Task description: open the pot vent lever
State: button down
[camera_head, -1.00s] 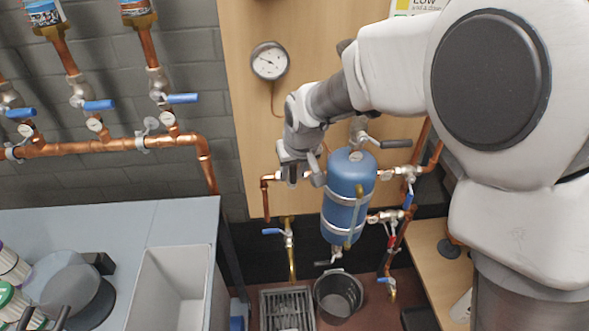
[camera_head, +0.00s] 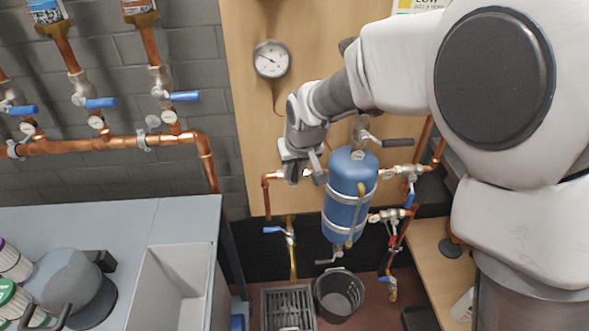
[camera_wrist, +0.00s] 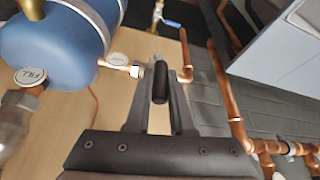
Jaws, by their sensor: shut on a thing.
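The blue pot (camera_head: 347,190) hangs upright on the wooden panel, strapped with metal bands; its side fills the upper left of the wrist view (camera_wrist: 48,45). A black-gripped lever (camera_wrist: 160,82) on the copper pipe left of the pot sits between my fingers; I take it as the vent lever. The round label beside it (camera_wrist: 118,60) is too small to read. My gripper (camera_head: 304,174) is shut on this lever, at the pot's upper left. In the head view my gripper hides the lever.
Another black lever (camera_head: 398,143) sticks out right at the pot's top. A gauge (camera_head: 270,60) is above my gripper. A blue-handled valve (camera_head: 273,230) is below left. A black bucket (camera_head: 339,296) and a drain grate (camera_head: 287,308) are on the floor.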

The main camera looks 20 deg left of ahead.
jog(key=shift+s+a, duration=0.1)
jog(key=shift+a, duration=0.05)
dwell(0.7)
jog(key=shift+s+a+f+n+t+h+b, duration=0.5)
jog(key=shift+a+f+n+t+h+b, duration=0.45)
jog(key=shift+t+h, duration=1.05)
jog(key=shift+s+a+f+n+t+h+b, duration=0.55)
jog(key=shift+a+f+t+h, duration=0.55)
jog(key=shift+h, duration=1.5)
jog(key=shift+s+a+f+n+t+h+b, duration=0.45)
jog(key=shift+a+f+n+t+h+b, duration=0.3)
jog(key=shift+f+t+h, duration=0.95)
jog(key=shift+d+r+h, duration=0.1)
jog(key=shift+r+h, duration=0.25)
jog(key=shift+h, duration=0.35)
jog(key=c, duration=0.8)
grip_release()
jog(key=v, duration=1.2)
